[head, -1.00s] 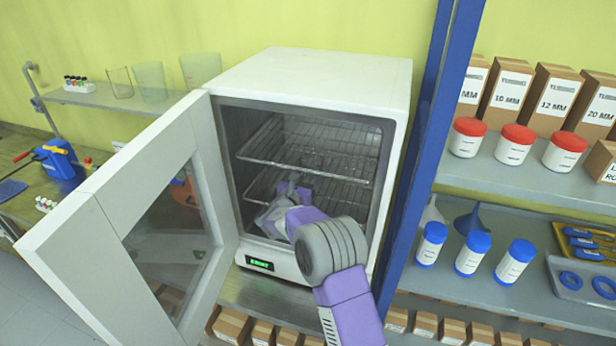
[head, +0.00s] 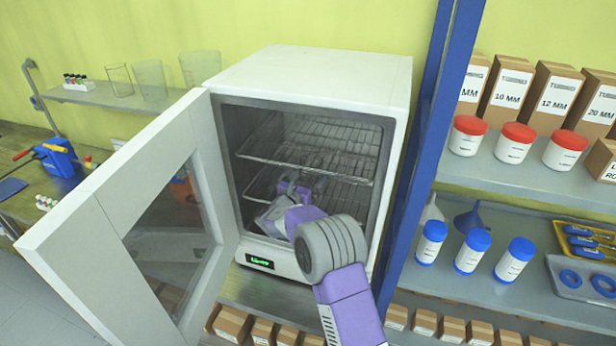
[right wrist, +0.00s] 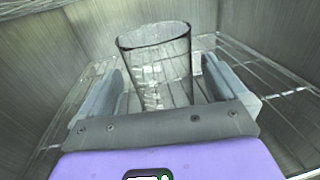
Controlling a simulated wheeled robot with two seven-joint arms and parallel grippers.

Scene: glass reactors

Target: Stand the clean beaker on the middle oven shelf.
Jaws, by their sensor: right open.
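The clear glass beaker (right wrist: 155,65) stands upright on a wire shelf (right wrist: 285,92) in the right wrist view. My right gripper (right wrist: 163,88) is open, with one finger on each side of the beaker and gaps showing between fingers and glass. In the head view my right arm reaches through the oven's open front, and the right gripper (head: 290,188) is inside, below the upper visible rack (head: 330,150). The beaker is hard to make out there behind the wires. The white oven (head: 320,80) has its door (head: 95,215) swung open to the left. My left gripper is not in view.
The open door and oven side walls border my right arm. A blue post (head: 430,130) stands just right of the oven. Shelves beyond hold red-lidded jars (head: 514,143), blue-lidded jars (head: 470,252) and boxes. Other glassware (head: 150,80) stands on a shelf at left.

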